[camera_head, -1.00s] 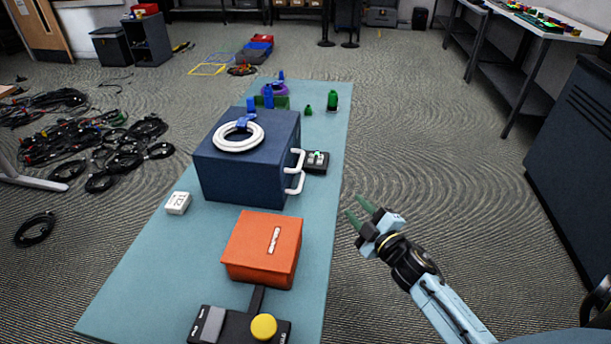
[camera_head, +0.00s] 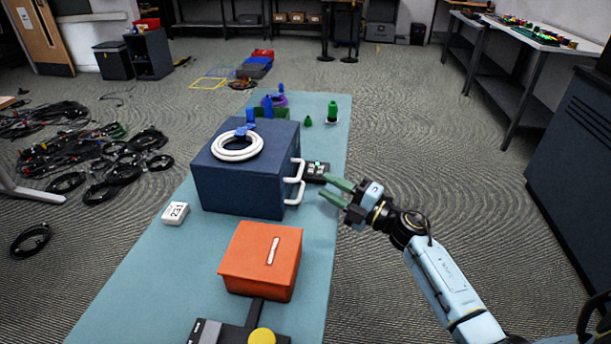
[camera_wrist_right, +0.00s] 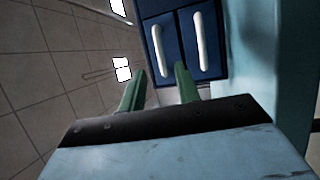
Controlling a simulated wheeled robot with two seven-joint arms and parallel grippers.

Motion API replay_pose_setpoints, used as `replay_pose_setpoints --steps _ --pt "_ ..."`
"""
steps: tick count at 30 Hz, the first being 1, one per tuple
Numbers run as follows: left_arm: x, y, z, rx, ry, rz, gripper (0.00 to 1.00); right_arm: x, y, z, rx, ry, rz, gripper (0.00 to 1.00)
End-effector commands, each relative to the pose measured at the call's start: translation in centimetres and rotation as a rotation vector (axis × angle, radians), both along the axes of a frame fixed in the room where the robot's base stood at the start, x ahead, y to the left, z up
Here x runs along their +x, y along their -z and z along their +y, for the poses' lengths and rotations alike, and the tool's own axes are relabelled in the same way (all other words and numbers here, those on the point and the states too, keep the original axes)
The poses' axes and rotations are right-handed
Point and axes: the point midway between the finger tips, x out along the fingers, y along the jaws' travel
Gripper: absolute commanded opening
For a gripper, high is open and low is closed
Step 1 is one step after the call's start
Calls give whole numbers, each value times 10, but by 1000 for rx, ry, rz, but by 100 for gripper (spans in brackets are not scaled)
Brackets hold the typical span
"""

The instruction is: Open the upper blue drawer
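A dark blue drawer unit (camera_head: 240,185) stands on the teal table with two white handles on its right-hand face, the upper one (camera_head: 297,167) above the lower one (camera_head: 294,191). My right gripper (camera_head: 322,186) is open and empty, with green fingers pointing at these handles from the right, apart from them. The right wrist view, turned sideways, shows both drawer fronts with the upper handle (camera_wrist_right: 157,50) left and the lower handle (camera_wrist_right: 200,43) right. The fingertips (camera_wrist_right: 160,68) lie either side of the upper handle's line. Both drawers look shut. My left gripper is out of view.
A white cable coil (camera_head: 238,147) lies on top of the unit. An orange box (camera_head: 261,260) stands in front, and a small white block (camera_head: 174,213) sits at left. The floor right of the table (camera_head: 140,290) is clear.

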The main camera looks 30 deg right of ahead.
Motion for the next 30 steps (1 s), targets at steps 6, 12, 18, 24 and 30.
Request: replay_pose_setpoints --steps 6,12,18,24,30 --pt "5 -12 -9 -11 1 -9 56 39 -7 22 2 0 -2 32" --pt "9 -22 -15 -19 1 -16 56 58 -10 34 2 0 0 32" --pt "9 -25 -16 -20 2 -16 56 64 -12 37 2 1 1 32" --pt "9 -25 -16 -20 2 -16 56 63 -12 37 2 1 1 31" --pt "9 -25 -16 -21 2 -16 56 63 -12 37 2 1 1 5"
